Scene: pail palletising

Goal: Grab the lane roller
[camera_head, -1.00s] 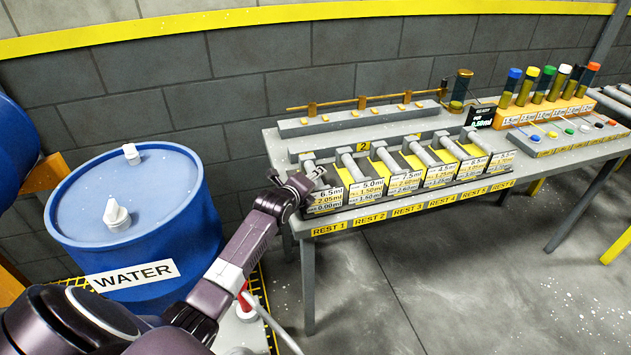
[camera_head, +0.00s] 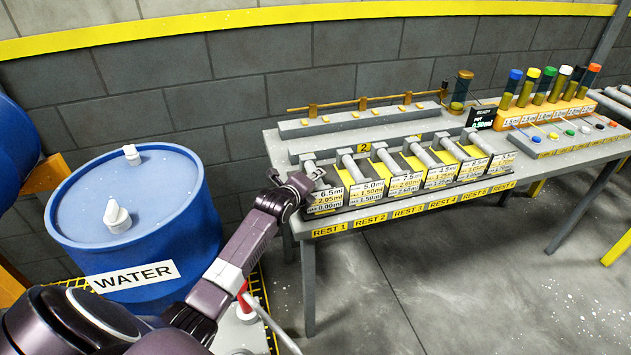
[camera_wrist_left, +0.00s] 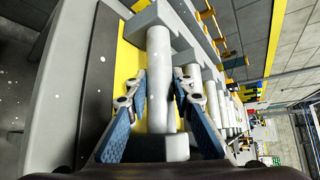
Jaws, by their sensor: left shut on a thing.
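The lane roller is a grey cylinder (camera_wrist_left: 162,80) lying in the first lane, at the table's left end. In the left wrist view it runs between the two blue-padded fingers of my left gripper (camera_wrist_left: 163,105). The gripper is shut on it, one finger on each side. In the head view my left gripper (camera_head: 302,184) is at the REST 1 lane, and it partly hides this roller. Similar grey rollers (camera_head: 387,160) lie in the lanes to its right. My right gripper is not in view.
The grey table (camera_head: 318,228) carries labelled rest lanes and a rack of capped tubes (camera_head: 552,105). A blue WATER barrel (camera_head: 140,230) stands left of the table, near my left arm. A grey block wall is behind. Open floor (camera_head: 420,280) lies in front.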

